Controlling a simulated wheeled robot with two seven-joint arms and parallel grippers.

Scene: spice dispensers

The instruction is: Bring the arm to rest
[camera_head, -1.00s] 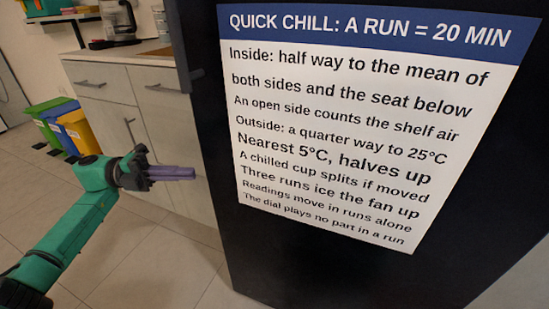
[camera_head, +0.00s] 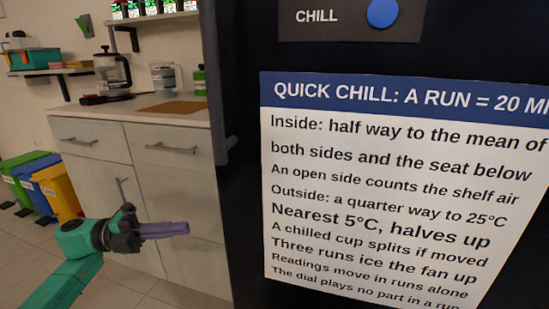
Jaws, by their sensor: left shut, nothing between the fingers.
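My left arm comes in from the lower left, green with a dark wrist. My left gripper (camera_head: 186,229) is shut, its purple fingers together and empty. It points right, in front of the pale cabinet doors and left of the dark appliance's edge. It looks apart from both, though the gap is hard to judge. My right gripper is out of view.
A dark appliance (camera_head: 236,240) fills the right, with a QUICK CHILL notice (camera_head: 390,190) and a blue CHILL button (camera_head: 382,12). A counter (camera_head: 150,108) holds a coffee maker (camera_head: 112,72). Green, blue and yellow bins (camera_head: 58,192) stand left. Some floor is clear.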

